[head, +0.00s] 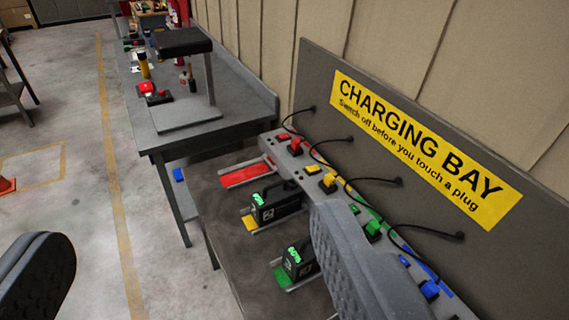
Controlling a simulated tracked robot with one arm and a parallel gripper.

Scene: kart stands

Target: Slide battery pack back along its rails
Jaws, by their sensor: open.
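Two dark battery packs with green lit displays sit on the charging bench. One battery pack (277,206) is on the rails with a yellow end plate (249,223). The other battery pack (297,264) is on the rails with a green end plate (284,277), partly hidden by my right finger. The red rails (246,173) hold no pack. My gripper (190,240) is open and empty, its fingers wide apart in the foreground. The right finger covers part of the bench, and I cannot see whether a blue bay there holds a pack.
A strip of red, yellow, green and blue plugs and switches (328,182) runs along the bench back, with black cables looping to the wall panel (320,75). A grey workbench (235,95) with a stand stands beyond.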

